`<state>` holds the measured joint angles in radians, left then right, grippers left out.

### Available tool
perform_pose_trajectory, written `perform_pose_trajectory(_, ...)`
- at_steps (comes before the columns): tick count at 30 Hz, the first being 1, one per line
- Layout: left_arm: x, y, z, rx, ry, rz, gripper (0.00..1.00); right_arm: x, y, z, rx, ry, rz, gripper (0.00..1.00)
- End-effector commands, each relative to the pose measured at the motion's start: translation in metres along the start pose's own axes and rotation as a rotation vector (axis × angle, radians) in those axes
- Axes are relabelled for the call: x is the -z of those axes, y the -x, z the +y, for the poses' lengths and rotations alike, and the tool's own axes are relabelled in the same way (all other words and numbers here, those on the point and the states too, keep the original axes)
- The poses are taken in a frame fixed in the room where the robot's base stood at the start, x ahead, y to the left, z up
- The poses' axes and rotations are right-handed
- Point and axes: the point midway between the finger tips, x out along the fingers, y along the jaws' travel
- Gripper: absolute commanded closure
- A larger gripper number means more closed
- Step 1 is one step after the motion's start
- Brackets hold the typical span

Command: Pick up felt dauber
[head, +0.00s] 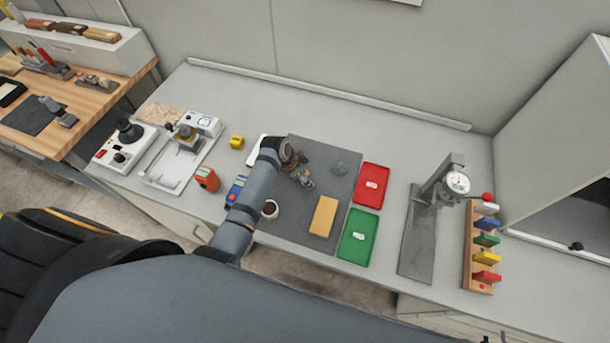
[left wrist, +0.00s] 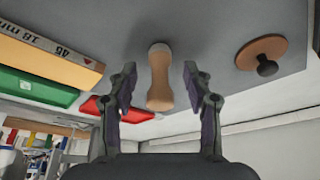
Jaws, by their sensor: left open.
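In the left wrist view the felt dauber (left wrist: 159,82) is a tan, waisted wooden piece with a pale band near one end. It shows between the two fingers of my left gripper (left wrist: 160,72), which is open, with a gap visible on each side. In the head view my left gripper (head: 304,178) is low over the dark grey mat (head: 315,152); the gripper and arm largely hide the dauber there, and its exact outline is unclear. My right gripper is not in view.
A brown disc with a dark knob (left wrist: 264,55) lies to the right in the wrist view. A yellow block (head: 324,215), red tray (head: 372,186), green tray (head: 358,238) and dark cup (head: 270,208) are nearby. A gauge stand (head: 420,232) stands further right.

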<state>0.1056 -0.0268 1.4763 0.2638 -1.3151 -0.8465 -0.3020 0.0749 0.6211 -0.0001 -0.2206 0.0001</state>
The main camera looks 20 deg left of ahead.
Motion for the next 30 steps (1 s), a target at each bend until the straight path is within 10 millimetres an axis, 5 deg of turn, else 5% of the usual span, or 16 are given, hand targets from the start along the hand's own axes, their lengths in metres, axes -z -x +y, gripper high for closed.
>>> perform_pose_trajectory(6,0.000,-0.001,0.000,0.001,0.000,0.001,0.51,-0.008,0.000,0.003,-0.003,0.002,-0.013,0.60)
perform_pose_trajectory(17,0.000,-0.001,0.000,0.000,0.000,0.000,1.00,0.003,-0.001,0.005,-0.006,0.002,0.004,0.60)
perform_pose_trajectory(30,0.004,0.007,-0.001,0.002,-0.001,0.003,1.00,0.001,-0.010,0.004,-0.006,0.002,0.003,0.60)
